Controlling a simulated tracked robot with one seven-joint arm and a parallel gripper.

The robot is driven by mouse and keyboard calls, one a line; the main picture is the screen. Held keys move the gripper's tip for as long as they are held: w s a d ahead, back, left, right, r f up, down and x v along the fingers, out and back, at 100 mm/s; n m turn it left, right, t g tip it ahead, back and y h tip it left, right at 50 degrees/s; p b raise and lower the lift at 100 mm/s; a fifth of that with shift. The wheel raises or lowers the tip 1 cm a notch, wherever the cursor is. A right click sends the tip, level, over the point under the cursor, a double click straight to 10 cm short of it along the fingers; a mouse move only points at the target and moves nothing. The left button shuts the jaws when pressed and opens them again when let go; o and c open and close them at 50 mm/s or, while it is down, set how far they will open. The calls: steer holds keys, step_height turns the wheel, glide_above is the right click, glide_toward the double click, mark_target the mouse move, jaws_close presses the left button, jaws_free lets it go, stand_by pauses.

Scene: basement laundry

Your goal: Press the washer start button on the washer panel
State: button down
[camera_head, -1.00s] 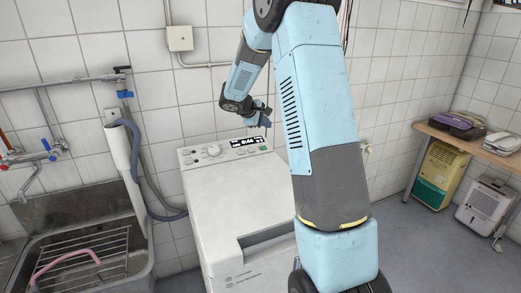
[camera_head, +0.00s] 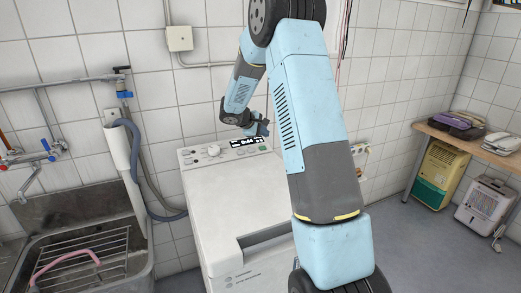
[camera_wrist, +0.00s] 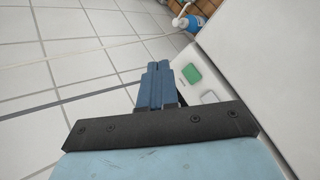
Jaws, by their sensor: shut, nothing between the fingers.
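The white washer (camera_head: 225,185) stands against the tiled wall, with its panel (camera_head: 190,157) along the back of its top. The panel has a round knob (camera_head: 213,150), a lit display (camera_head: 242,143) and a green button (camera_head: 263,148) near its right end. The green button also shows in the wrist view (camera_wrist: 191,74), just right of the fingers. My gripper (camera_head: 264,134) is just above the right end of the panel, shut and empty. In the wrist view its blue fingers (camera_wrist: 158,70) are together beside the green button; I cannot tell whether they touch the panel.
A metal sink (camera_head: 140,262) with a wire rack is at the left, with a grey hose (camera_head: 137,150) between it and the washer. A wooden table (camera_head: 455,138) stands at the right. A blue and white bottle (camera_wrist: 194,21) is at the top of the wrist view.

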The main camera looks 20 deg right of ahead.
steer(key=shift+w+f, duration=0.25)
steer(key=shift+f, duration=0.55)
steer(key=shift+w+f, duration=0.2)
steer(key=shift+f, duration=0.55)
steer(key=shift+w+f, duration=0.25)
steer(key=shift+f, duration=0.55)
steer(key=shift+f, duration=0.1)
steer(key=shift+w+f, duration=0.1)
steer(key=shift+f, duration=0.15)
steer(key=shift+w+f, duration=0.1)
steer(key=shift+f, duration=0.25)
stand_by(1.0)
steer(key=shift+r, duration=0.1)
steer(key=shift+s+r, duration=0.25)
steer(key=shift+r, duration=0.4)
steer(key=shift+r, duration=0.1)
steer(key=r, duration=0.2)
steer(key=s+r, duration=0.1)
steer(key=r, duration=0.1)
steer(key=shift+s+r, duration=0.2)
steer(key=shift+r, duration=0.15)
stand_by(0.3)
